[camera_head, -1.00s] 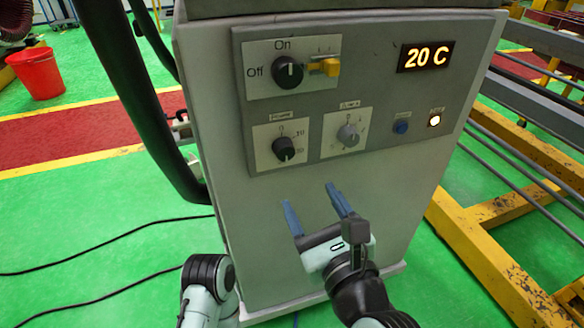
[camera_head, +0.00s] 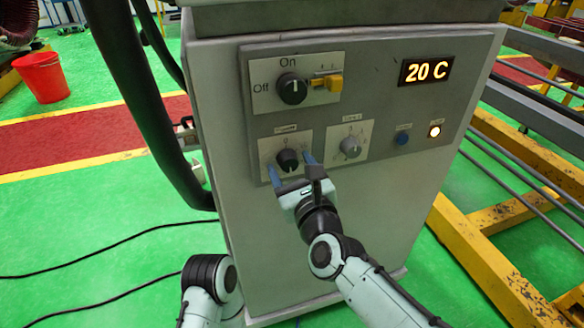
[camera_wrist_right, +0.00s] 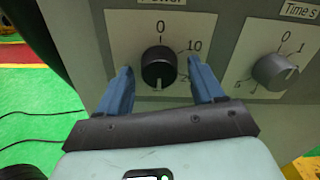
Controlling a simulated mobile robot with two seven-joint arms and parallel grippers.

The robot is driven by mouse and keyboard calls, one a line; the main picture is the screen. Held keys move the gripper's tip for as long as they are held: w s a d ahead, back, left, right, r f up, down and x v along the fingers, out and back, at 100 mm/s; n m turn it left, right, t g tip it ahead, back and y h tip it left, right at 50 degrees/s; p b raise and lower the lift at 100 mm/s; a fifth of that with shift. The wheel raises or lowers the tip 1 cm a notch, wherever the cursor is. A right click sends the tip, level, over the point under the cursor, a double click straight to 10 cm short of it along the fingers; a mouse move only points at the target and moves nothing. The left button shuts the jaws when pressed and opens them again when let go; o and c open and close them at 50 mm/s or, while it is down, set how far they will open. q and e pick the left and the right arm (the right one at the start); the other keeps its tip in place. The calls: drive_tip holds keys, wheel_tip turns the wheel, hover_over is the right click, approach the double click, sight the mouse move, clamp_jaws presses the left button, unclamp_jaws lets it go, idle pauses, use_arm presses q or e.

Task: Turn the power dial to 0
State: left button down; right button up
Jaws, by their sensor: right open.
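The power dial (camera_head: 288,160) is a round black knob on a white plate on the machine's front panel. The wrist view shows the dial (camera_wrist_right: 159,66) under the label "Power", with 0 above it, 10 at upper right and a partly hidden number at lower right. A pale mark on the knob appears at its bottom edge, away from the 0. My right gripper (camera_head: 291,168) is open, its blue fingers on the left and right of the dial. In the wrist view gaps show between both fingers and the knob. My left gripper is not in view.
A grey time dial (camera_head: 350,147) is close to the right finger. Above are the On/Off knob (camera_head: 292,89) and a yellow switch (camera_head: 333,83). A blue button (camera_head: 402,138), a lit button (camera_head: 435,131) and a "20 C" display (camera_head: 426,71) are further right.

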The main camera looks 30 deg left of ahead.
drive_tip(key=c, duration=1.1)
drive_tip(key=shift+o, duration=0.2)
